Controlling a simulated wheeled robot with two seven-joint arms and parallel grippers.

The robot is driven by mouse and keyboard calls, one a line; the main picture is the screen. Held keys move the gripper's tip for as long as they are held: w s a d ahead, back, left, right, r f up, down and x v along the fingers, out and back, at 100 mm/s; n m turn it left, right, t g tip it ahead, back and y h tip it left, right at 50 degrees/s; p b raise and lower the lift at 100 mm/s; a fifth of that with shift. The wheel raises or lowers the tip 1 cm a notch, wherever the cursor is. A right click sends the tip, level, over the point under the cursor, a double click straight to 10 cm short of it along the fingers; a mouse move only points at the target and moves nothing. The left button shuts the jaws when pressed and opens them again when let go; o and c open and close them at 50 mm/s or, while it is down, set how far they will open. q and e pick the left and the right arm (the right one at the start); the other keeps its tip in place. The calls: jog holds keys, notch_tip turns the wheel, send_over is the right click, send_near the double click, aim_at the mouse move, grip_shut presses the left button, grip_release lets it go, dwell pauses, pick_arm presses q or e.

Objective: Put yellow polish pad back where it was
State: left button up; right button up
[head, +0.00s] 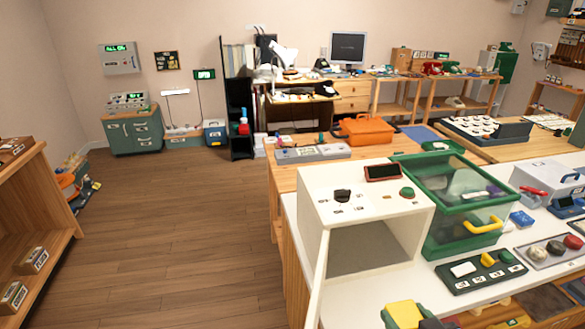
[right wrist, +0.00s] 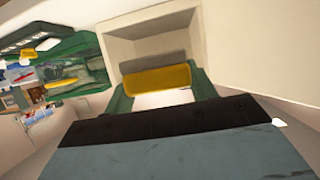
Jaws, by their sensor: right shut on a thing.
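A yellow block-like pad (right wrist: 158,78) is held between the green fingers of my right gripper (right wrist: 160,90). In the head view the pad (head: 404,313) shows at the bottom edge, in front of the white box and below its opening, with my right gripper (head: 405,321) partly cut off. A dark green tray (head: 456,287) on the white counter, right of the gripper, carries a white pad (head: 463,269), a smaller yellow piece (head: 487,259) and a green piece (head: 506,256). My left gripper is not in view.
The white box (head: 312,206) stands open, its door (head: 319,285) swung toward me on the left. A green clear-lidded bin (head: 458,190) with a yellow handle stands right of it.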

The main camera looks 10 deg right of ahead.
jog(key=w+a+r+b, duration=0.2)
jog(key=w+a+r, duration=0.4)
jog(key=r, duration=0.1)
jog(key=shift+w+a+r, duration=0.2)
jog(key=shift+w+r, duration=0.05)
jog(key=shift+w, duration=0.05)
